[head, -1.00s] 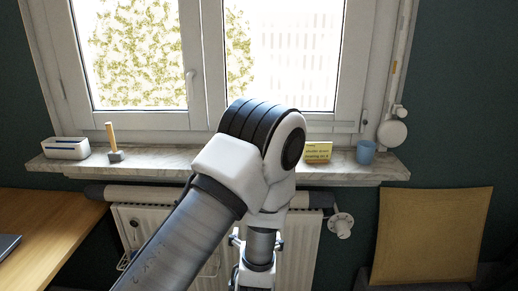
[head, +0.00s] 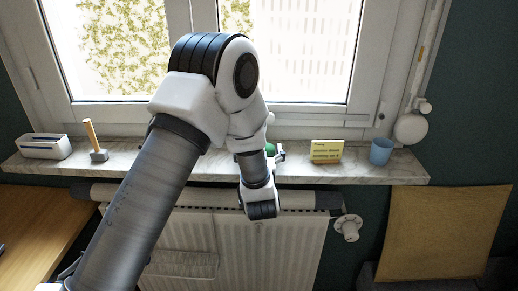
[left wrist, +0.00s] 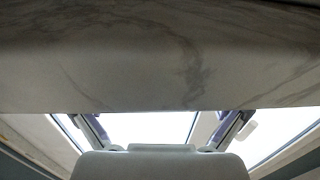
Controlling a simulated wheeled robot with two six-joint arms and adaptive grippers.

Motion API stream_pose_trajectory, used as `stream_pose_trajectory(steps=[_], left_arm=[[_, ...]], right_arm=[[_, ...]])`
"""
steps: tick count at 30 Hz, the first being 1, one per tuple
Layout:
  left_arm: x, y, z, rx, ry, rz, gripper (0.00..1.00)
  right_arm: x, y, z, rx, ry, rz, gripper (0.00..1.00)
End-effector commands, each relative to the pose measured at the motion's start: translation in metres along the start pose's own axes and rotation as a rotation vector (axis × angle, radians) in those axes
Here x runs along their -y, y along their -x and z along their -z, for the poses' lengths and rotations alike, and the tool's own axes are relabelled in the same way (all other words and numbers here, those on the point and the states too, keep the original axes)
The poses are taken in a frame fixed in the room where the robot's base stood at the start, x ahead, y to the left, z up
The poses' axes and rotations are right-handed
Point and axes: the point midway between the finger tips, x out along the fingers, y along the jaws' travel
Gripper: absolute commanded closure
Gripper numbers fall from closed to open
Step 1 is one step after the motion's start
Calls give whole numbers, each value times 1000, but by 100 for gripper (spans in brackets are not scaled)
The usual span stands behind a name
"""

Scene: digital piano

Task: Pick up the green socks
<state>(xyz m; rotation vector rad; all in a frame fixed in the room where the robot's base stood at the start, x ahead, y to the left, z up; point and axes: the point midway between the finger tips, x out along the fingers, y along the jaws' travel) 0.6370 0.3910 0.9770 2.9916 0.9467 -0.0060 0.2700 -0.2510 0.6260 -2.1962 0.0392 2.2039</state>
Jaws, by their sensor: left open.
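A small patch of green (head: 270,149) shows on the windowsill, mostly hidden behind my left wrist; it may be the green socks, but I cannot make out their shape. My left arm reaches across the middle of the head view to the sill, and its links hide most of its gripper. In the left wrist view my left gripper (left wrist: 162,118) has its two fingers spread wide with nothing between them. A pale marble surface fills the top of that view, close to the fingers. My right gripper is not in view.
The marble windowsill (head: 350,170) holds a white box (head: 44,147), a hammer (head: 95,143), a yellow note (head: 326,151) and a blue cup (head: 381,151). A white radiator (head: 270,250) is below, a wooden desk (head: 30,245) at left, and a tan panel (head: 440,235) at right.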

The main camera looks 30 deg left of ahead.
Motion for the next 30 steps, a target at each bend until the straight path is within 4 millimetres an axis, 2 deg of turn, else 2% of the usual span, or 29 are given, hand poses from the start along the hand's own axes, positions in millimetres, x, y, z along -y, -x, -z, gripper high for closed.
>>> stream_pose_trajectory(steps=[3,8,12,23,30], left_arm=[[0,-9,0,1,-2,-1,0],[0,-9,0,1,-2,-1,0],[0,-9,0,1,-2,-1,44],[0,-8,0,3,-2,-1,44],[0,-8,21,-1,0,-1,44]], right_arm=[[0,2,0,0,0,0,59],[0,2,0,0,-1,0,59],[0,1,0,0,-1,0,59],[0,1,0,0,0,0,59],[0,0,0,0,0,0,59]])
